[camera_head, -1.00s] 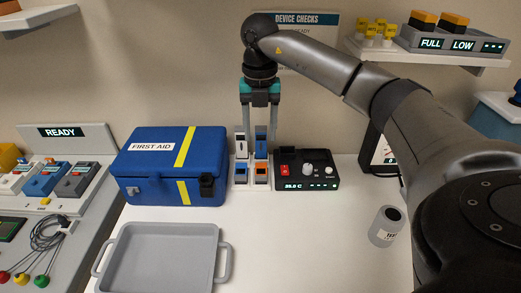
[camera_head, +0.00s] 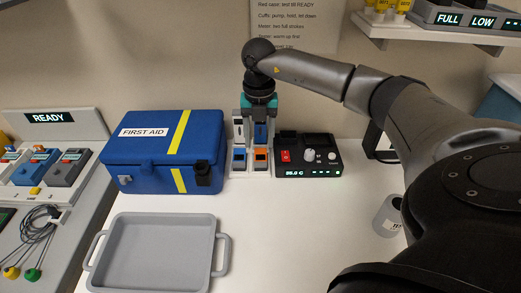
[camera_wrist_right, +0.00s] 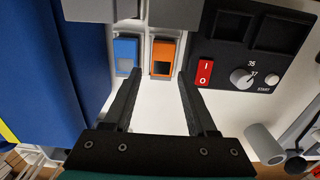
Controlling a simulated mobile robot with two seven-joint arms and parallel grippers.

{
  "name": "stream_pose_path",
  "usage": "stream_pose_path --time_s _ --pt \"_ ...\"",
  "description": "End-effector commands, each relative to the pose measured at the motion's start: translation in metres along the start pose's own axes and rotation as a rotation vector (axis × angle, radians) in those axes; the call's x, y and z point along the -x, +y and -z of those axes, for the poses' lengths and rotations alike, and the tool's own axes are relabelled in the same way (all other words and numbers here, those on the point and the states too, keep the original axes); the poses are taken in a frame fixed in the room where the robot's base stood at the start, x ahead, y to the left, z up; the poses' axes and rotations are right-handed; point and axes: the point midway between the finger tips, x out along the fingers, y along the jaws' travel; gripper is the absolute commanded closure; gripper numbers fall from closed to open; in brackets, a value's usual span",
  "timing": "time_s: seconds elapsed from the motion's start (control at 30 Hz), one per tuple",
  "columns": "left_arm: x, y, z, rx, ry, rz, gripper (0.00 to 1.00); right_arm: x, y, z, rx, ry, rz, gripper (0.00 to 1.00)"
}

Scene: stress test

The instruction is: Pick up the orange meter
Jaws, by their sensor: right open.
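The orange meter (camera_head: 261,158) stands in the front row of a small white rack (camera_head: 239,173), right of a blue meter (camera_head: 239,158). In the right wrist view the orange meter (camera_wrist_right: 163,58) has a dark square window and lies just beyond the fingertips. My right gripper (camera_head: 258,140) points down over the rack. It is open, and nothing shows between its fingers (camera_wrist_right: 158,78). The orange meter is ahead of the gap, near the right finger; whether a finger touches it I cannot tell. My left gripper is not in view.
A blue first aid case (camera_head: 150,165) stands close left of the rack. A black control unit (camera_head: 307,157) with a red switch stands close right. A grey tray (camera_head: 224,255) lies at the front left. A grey cylinder (camera_head: 386,218) stands at the right. The middle table is clear.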

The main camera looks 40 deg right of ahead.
Motion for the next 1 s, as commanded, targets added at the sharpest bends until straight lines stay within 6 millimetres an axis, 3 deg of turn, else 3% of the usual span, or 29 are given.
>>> stream_pose_path --time_s 0.3,0.63,1.0 --pt "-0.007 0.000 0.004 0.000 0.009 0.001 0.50 -0.045 -0.004 -0.001 0.000 0.002 0.003 0.43" --pt "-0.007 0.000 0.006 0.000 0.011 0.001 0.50 -0.050 -0.004 -0.001 0.000 0.001 0.002 0.44" --pt "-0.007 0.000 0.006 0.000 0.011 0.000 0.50 -0.050 -0.004 -0.001 0.000 0.001 0.002 0.85"
